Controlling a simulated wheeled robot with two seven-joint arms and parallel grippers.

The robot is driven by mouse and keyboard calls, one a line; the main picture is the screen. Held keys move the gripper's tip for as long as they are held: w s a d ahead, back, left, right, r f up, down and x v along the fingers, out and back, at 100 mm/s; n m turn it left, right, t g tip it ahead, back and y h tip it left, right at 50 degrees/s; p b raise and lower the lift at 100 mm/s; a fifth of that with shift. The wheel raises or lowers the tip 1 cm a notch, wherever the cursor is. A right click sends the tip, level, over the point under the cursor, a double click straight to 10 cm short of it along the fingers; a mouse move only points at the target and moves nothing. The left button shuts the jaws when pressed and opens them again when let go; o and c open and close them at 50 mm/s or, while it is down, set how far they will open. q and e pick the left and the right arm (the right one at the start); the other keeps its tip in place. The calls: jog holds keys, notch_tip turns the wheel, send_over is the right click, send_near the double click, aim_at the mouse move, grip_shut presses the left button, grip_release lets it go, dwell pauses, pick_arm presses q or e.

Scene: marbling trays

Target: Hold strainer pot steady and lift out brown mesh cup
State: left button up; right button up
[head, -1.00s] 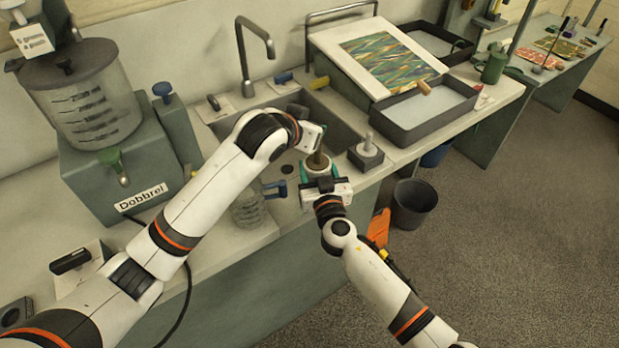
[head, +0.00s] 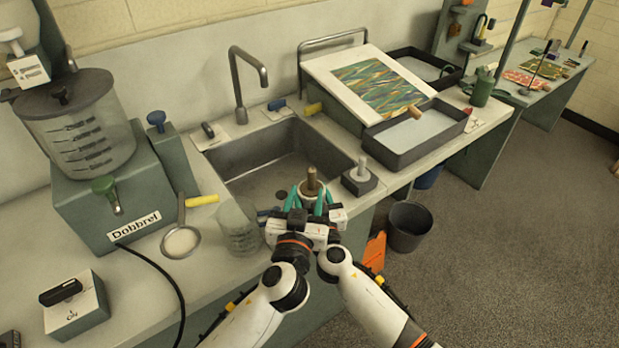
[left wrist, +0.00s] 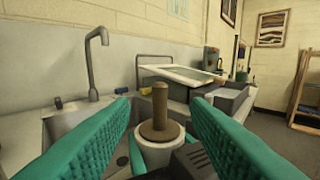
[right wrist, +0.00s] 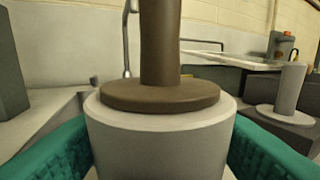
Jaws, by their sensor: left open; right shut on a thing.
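The strainer pot, a pale grey round pot (right wrist: 160,135), stands upright at the sink's front edge. The brown mesh cup (head: 311,176) sits in its top; only its flat brown rim and upright handle show, and its lower part is hidden. My right gripper (right wrist: 160,128) is shut on the pot, with a teal finger on each side. My left gripper (left wrist: 162,112) is open. In the left wrist view its fingers are spread to either side of the brown handle (left wrist: 159,105), with clear gaps between. In the head view both grippers overlap in front of the pot.
The sink basin (head: 262,166) lies behind the pot. A grey block with a peg (head: 360,180) stands close on the right. A clear beaker (head: 238,232) and a yellow-handled sieve (head: 181,242) are on the left. A dark bin (head: 409,227) stands on the floor.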

aim_at(310, 176)
pick_arm(q)
jog(key=w, duration=0.3)
jog(key=w+d, duration=0.1)
jog(key=w, duration=0.5)
jog(key=shift+w+d, duration=0.25)
jog(key=shift+w, duration=0.15)
grip_shut()
